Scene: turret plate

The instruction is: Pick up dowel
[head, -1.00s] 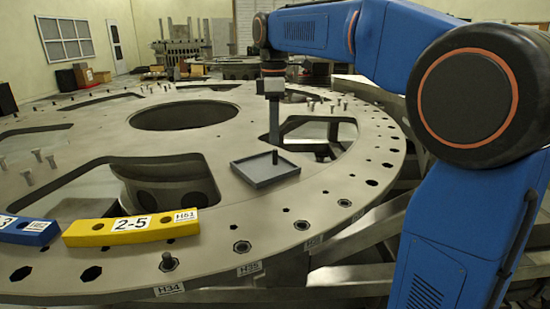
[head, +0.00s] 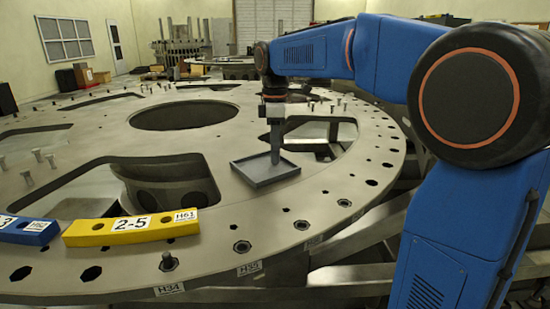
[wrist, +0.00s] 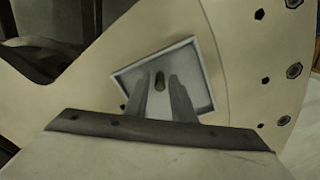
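The dowel (wrist: 160,83) is a small dark upright pin in a shallow grey square tray (wrist: 203,62). In the wrist view it shows between the tips of my two fingers, with a gap on each side. My gripper (wrist: 161,90) is open. In the head view my gripper (head: 275,160) points down over the tray (head: 262,182) and hides the dowel. I cannot tell how far down the fingers reach along the dowel.
The tray lies on the large round turret plate (head: 330,180), beside a wide cut-out. A yellow block (head: 105,232) marked 2-5 and a blue block (head: 25,230) lie at the left front. Bolts (head: 167,262) and holes line the rim.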

